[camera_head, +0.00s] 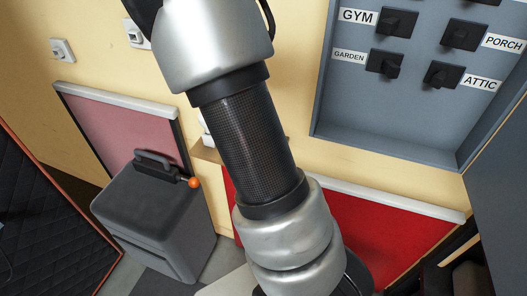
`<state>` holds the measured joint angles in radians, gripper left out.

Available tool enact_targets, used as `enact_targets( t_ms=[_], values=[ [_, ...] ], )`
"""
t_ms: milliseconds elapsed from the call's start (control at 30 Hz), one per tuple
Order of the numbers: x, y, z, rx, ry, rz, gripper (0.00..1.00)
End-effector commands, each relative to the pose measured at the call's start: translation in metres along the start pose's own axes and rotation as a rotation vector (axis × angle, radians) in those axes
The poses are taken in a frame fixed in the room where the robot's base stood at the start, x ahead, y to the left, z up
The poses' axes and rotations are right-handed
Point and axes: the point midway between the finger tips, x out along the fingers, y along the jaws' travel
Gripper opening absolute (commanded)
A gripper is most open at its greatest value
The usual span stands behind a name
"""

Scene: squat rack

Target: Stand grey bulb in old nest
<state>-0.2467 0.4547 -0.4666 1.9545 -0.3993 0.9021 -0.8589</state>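I cannot make out a grey bulb or an old nest in the head view. My arm crosses the middle of the picture from top to bottom and covers part of the wall and floor. My gripper is not in view, so its state and anything in it are hidden.
A dark grey box (155,215) with a black handle and an orange ball (194,182) stands at left. A grey wall panel (375,120) at upper right has black switches labelled GYM, PORCH, GARDEN and ATTIC. A red panel (385,235) is below it. A dark quilted panel (60,235) edges the left.

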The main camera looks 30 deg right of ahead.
Motion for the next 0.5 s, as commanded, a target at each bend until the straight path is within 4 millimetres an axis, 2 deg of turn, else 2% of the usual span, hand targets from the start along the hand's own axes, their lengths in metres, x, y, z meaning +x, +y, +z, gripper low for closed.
enact_targets(
  t_ms=[300, 333, 433, 500],
  values=[
    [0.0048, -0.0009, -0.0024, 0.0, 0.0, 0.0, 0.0],
    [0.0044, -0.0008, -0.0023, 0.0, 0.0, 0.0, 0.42],
    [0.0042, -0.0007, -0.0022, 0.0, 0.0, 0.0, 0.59],
    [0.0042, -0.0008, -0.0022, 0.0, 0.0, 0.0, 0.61]
  ],
)
